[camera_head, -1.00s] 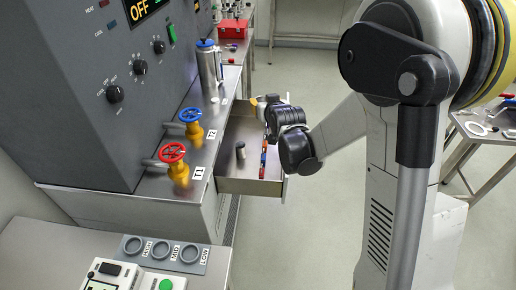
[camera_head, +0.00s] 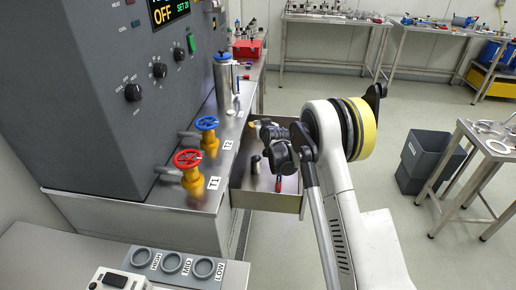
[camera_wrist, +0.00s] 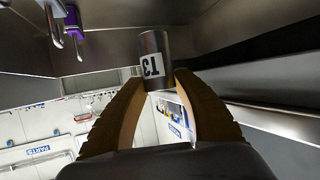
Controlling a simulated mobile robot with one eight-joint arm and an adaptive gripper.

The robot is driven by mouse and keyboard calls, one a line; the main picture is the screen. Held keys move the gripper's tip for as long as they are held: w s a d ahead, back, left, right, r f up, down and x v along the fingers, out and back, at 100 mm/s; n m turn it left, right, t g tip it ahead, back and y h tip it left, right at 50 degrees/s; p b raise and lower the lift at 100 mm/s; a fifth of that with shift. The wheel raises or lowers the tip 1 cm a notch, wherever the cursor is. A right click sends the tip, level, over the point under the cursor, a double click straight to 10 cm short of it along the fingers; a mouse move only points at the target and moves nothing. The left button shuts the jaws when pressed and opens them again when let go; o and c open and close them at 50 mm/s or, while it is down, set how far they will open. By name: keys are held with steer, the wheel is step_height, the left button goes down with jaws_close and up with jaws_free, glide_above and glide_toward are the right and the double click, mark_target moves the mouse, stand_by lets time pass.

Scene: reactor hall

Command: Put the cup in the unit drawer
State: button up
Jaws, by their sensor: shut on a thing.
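My gripper (camera_wrist: 160,78) has brown fingers shut on a small metal cup (camera_wrist: 153,48) with a white number label, in the wrist view. In the head view my gripper (camera_head: 254,124) is at the far side of the unit drawer (camera_head: 266,200), its fingers pointing left towards the unit. Its height above the drawer is hard to judge, and the held cup cannot be made out there. The drawer is pulled out of the grey unit. A small dark cylinder (camera_head: 256,164) stands in it, beside red and blue items (camera_head: 278,184) partly behind my arm.
Red valve T1 (camera_head: 188,162), blue valve T2 (camera_head: 207,125) and a steel flask (camera_head: 223,76) stand on the unit's ledge above the drawer. A red box (camera_head: 247,49) is farther back. A dark bin (camera_head: 424,160) and tables are right; open floor lies between.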

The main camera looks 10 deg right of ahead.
step_height(320, 180, down, 8)
steer(key=b, duration=0.2)
steer(key=shift+f+b, duration=0.1)
steer(key=shift+b, duration=0.2)
steer(key=o, duration=1.1)
